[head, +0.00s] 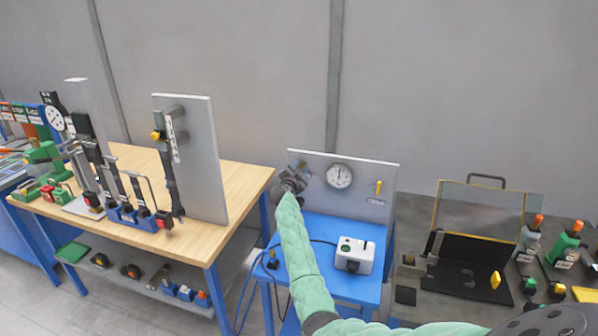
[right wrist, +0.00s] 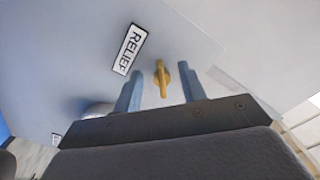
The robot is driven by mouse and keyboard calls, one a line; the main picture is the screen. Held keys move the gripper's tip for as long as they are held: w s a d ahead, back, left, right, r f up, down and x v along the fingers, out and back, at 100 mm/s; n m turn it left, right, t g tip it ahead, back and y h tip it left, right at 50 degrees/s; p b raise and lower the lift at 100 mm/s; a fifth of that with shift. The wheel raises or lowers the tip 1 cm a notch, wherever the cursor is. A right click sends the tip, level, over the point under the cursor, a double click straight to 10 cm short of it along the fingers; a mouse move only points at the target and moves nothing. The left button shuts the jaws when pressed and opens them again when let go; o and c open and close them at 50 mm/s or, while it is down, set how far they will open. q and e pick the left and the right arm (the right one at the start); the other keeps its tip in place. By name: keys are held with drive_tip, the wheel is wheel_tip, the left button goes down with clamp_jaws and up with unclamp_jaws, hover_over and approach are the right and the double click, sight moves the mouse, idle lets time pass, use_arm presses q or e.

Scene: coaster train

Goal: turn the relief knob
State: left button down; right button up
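The relief knob (head: 378,187) is a small yellow handle on the upright grey panel (head: 347,172), right of a round white gauge (head: 340,176). It stands nearly upright in the head view. My right gripper (head: 298,168) is in front of the panel's left part, left of the gauge and apart from the knob in the head view. In the right wrist view its two fingers (right wrist: 159,92) are spread, with the yellow knob (right wrist: 162,77) showing in the gap beyond them. The white RELIEF label (right wrist: 128,50) is beside the knob. I see no contact. My left gripper is out of view.
The panel stands on a blue table (head: 318,228) with a white box (head: 353,255) and a cable. A wooden workbench (head: 245,180) with fixtures is on the left. A dark bench with a clear-lidded case (head: 480,211) and green bottle-like items is on the right.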

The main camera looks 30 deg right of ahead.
drive_tip(key=b+v, duration=0.2)
drive_tip(key=v, duration=0.5)
drive_tip(key=shift+s+a, duration=0.2)
drive_tip(key=shift+a, duration=0.1)
